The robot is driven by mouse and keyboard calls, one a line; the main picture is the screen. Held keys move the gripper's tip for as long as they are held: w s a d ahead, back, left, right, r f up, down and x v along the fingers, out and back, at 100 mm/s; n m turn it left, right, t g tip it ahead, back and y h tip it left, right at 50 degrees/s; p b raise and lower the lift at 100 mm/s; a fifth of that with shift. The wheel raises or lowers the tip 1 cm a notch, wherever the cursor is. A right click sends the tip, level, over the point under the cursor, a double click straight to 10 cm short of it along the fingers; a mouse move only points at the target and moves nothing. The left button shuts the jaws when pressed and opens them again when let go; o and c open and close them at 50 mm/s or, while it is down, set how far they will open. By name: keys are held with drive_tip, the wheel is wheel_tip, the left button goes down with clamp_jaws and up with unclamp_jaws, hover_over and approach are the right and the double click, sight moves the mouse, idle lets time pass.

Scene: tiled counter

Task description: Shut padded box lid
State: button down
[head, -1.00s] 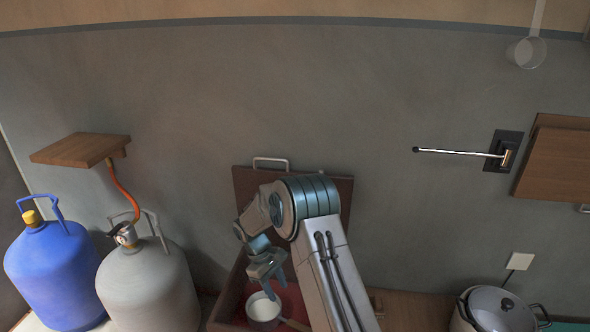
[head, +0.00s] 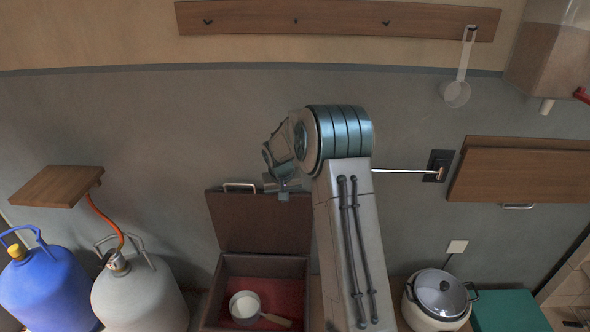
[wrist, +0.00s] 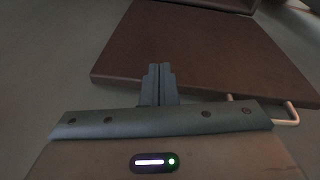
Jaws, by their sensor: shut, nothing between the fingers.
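The padded box (head: 210,297) stands on the counter with its brown lid (head: 258,226) raised against the wall. A metal handle (head: 240,185) sits on the lid's top edge. Inside the box, a white pot with a wooden handle (head: 245,307) rests on a red lining. My gripper (head: 283,190) is near the lid's top edge, right of the handle, in the head view. In the wrist view, my gripper's fingers (wrist: 158,78) are together and empty in front of the lid (wrist: 200,50). The handle (wrist: 290,115) is partly hidden behind the gripper body. I cannot tell if the fingers touch the lid.
A blue gas bottle (head: 45,290) and a grey one (head: 138,297) stand left of the box, below a small wooden shelf (head: 58,186). A lidded cooker (head: 437,300) and a green box (head: 508,311) stand right. A metal rod (head: 405,171) sticks out from the wall.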

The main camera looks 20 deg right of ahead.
drive_tip(key=w+d+r+m+t+p, duration=0.1)
drive_tip(key=d+r+m+p, duration=0.2)
drive_tip(key=r, duration=0.5)
drive_tip(key=d+x, duration=0.1)
drive_tip(key=x, duration=0.9)
drive_tip(key=shift+w+f+n+p, duration=0.15)
drive_tip(key=shift+w+n+p, duration=0.15)
drive_tip(key=shift+n+p, duration=0.1)
drive_tip(key=shift+s+a+f+b, duration=0.1)
drive_tip(key=shift+b, duration=0.2)
